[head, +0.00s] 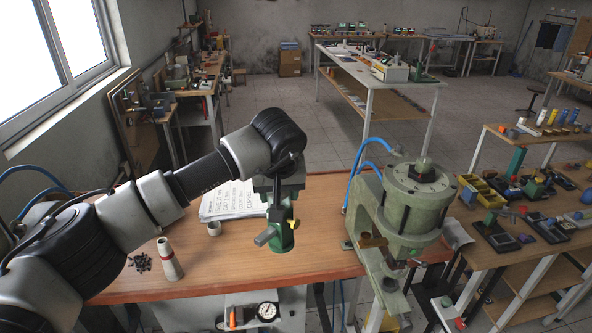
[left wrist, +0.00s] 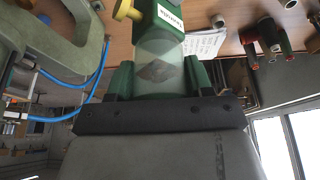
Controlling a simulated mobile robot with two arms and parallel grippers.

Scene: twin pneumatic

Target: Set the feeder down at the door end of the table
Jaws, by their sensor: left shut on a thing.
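My left gripper (head: 287,165) reaches over the wooden table (head: 215,272) from the left and is shut on the feeder. The feeder is a small green piece (head: 283,236) with a grey knob and a yellow knob. In the left wrist view the feeder (left wrist: 160,62) sits between the two green fingers of my left gripper (left wrist: 161,82). There it shows a clear section with dark contents, a green labelled part and a yellow knob. I cannot tell whether its lower end touches the table. My right gripper is not in view.
A large grey-green press (head: 415,205) with blue hoses stands at the table's right end. Printed sheets (head: 232,200) lie behind the feeder. A pale cone with red bands (head: 169,260) and dark small parts (head: 140,262) are at the left. The front middle of the table is clear.

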